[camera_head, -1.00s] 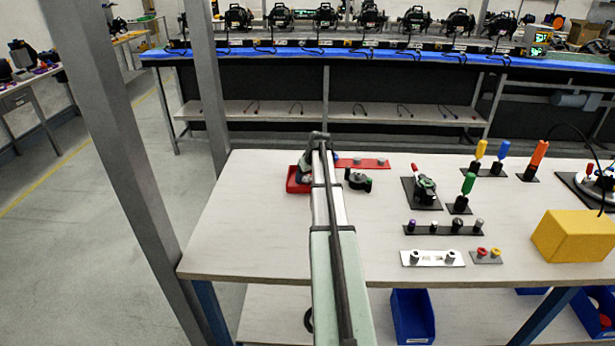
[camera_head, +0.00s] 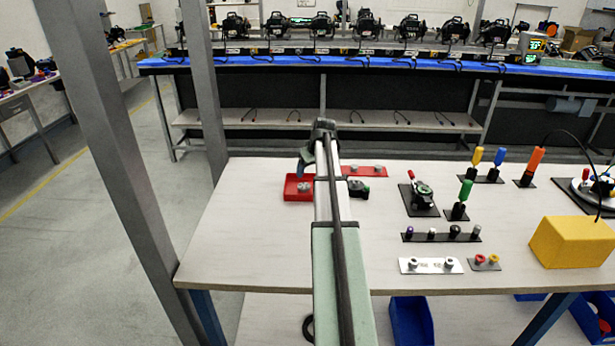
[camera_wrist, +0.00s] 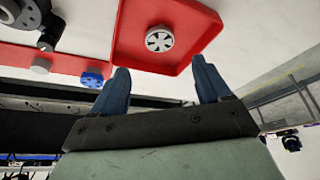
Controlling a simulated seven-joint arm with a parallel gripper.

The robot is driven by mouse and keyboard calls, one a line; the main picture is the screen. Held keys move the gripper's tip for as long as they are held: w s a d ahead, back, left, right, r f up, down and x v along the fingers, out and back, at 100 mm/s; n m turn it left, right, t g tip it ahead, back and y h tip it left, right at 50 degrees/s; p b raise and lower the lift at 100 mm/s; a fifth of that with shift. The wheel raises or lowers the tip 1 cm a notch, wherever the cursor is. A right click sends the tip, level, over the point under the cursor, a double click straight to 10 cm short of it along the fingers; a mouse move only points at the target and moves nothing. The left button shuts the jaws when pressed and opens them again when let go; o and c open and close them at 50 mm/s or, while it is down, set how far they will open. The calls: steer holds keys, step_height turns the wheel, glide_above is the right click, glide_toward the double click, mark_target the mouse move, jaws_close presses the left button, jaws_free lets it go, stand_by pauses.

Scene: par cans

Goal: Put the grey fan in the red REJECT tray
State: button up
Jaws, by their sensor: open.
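The red tray (camera_head: 291,194) lies flat at the back left of the table. The grey fan (camera_head: 303,187), a small round piece with a slotted face, lies inside it. In the wrist view the fan (camera_wrist: 159,39) is face up on the floor of the tray (camera_wrist: 128,40), clear of its walls. My gripper (camera_wrist: 160,75) is open and empty, with its two blue fingers apart and not touching the fan. In the head view it is above the tray, its fingers partly hidden by my arm. I cannot read any label on the tray.
A red strip (camera_head: 369,172) with small round parts lies right of the tray; it also shows in the wrist view (camera_wrist: 66,65). A dark part (camera_head: 358,188) is near it, partly behind my arm. Coloured upright parts and a yellow box (camera_head: 570,242) stand further right.

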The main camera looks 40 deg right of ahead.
steer(key=shift+v, duration=1.3)
